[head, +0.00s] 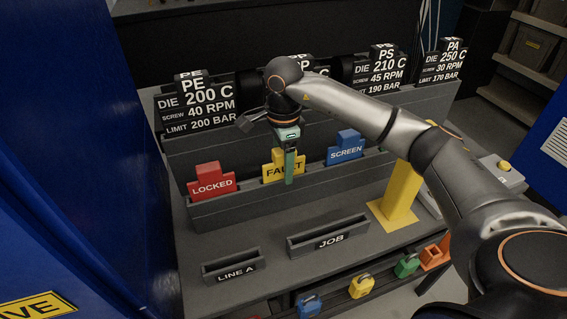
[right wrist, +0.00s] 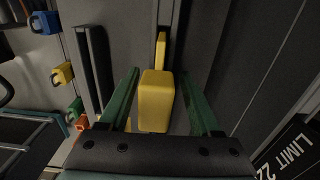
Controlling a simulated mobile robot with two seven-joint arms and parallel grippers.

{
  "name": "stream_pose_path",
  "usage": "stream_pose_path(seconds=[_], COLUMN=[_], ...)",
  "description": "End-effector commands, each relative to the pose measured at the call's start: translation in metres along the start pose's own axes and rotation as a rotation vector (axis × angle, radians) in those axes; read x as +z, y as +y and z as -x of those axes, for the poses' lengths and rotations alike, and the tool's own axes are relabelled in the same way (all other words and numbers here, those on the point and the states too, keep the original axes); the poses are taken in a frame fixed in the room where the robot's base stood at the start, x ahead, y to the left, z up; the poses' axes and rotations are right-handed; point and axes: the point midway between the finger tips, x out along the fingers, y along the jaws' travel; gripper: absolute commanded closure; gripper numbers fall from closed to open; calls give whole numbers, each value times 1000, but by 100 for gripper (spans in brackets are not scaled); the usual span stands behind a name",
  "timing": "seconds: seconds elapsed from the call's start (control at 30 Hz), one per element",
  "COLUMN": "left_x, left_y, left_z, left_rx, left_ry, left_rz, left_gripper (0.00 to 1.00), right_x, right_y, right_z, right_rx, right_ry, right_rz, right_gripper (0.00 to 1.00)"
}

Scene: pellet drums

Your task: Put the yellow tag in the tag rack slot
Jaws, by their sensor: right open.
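The yellow tag (head: 276,168), marked FAULT, stands upright in a long grey rack (head: 240,204) between a red LOCKED tag (head: 211,183) and a blue SCREEN tag (head: 345,148). My right gripper (head: 290,180) is at the yellow tag from above, one green finger covering part of its right side. In the right wrist view the gripper (right wrist: 160,100) is open, with the yellow tag (right wrist: 156,103) between its two green fingers and visible gaps on both sides. Two empty slotted holders, LINE A (head: 232,268) and JOB (head: 329,240), lie in front. My left gripper is out of view.
Black cards with white print, such as the PE card (head: 196,103), stand in a raised rack behind. A yellow post (head: 398,196) stands right of the rack, under my right arm. Coloured padlocks, including a yellow one (head: 361,287), hang below the front edge. A blue panel (head: 80,120) closes the left.

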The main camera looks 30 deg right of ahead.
Motion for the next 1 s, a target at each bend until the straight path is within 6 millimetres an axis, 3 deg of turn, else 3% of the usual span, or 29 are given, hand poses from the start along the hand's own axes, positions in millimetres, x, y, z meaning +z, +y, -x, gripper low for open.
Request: stream_pose_path(seconds=[0.3, 0.7, 1.0], left_x=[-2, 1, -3], left_y=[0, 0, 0], left_z=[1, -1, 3], left_rx=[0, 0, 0], left_ry=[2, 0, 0], left_rz=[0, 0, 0], left_gripper=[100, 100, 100], right_x=[0, 0, 0], right_y=[-1, -1, 0], right_z=[10, 95, 122], right_rx=[-3, -5, 0], right_ry=[-1, 0, 0], right_rz=[0, 0, -1], right_gripper=[36, 36, 36])
